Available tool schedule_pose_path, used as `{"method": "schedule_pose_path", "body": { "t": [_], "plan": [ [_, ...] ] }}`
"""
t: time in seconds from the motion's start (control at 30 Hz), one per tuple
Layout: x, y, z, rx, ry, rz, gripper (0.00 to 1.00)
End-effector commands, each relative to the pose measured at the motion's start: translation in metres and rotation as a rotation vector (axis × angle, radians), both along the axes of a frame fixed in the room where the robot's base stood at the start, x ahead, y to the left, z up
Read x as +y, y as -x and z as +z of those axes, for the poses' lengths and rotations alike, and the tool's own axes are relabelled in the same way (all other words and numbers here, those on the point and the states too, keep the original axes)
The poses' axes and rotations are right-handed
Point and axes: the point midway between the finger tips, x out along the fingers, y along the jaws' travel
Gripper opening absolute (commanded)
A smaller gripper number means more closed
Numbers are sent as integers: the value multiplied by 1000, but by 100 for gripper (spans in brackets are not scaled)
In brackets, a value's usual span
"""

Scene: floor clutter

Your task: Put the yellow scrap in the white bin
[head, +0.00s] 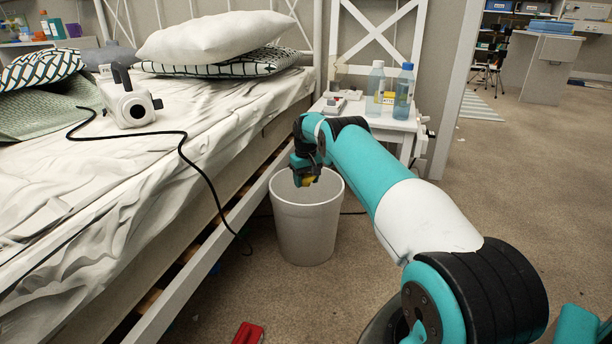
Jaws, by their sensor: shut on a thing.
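The white bin (306,228) stands upright on the carpet beside the bed frame, in the middle of the head view. My gripper (306,181) is above the bin's opening, pointing down. It is shut on the yellow scrap (308,181), of which only a small yellow part shows between the dark fingers. The scrap appears at about the height of the bin's rim; I cannot tell exactly how deep it is. The bottom of the bin is hidden.
The bed (150,190) fills the left, with a white device (131,107) and its black cable hanging toward the floor. A white nightstand (385,121) with bottles stands behind the bin. A red object (248,333) lies on the floor in front.

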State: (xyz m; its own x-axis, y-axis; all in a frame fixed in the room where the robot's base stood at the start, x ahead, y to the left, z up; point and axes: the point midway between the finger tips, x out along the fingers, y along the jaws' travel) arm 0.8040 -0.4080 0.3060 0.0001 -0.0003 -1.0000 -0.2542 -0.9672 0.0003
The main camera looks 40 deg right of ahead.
Motion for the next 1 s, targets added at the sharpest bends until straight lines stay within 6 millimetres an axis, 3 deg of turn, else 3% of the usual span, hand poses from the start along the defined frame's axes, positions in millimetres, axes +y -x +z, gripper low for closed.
{"method": "schedule_pose_path", "body": {
  "t": [0.03, 0.1, 0.4, 0.6, 0.93, 0.97, 1.0],
  "plan": [
    [0, 0, -16, 1, 0, 0, 32],
    [0, 0, -27, 1, 0, 0, 32],
    [0, 0, -66, 0, 0, 0, 32],
    [0, 0, -77, 0, 0, 0, 32],
    [0, 0, -77, 0, 0, 0, 32],
    [0, 0, -77, 0, 0, 0, 55],
    [0, 0, -77, 0, 0, 0, 65]
  ]
}}
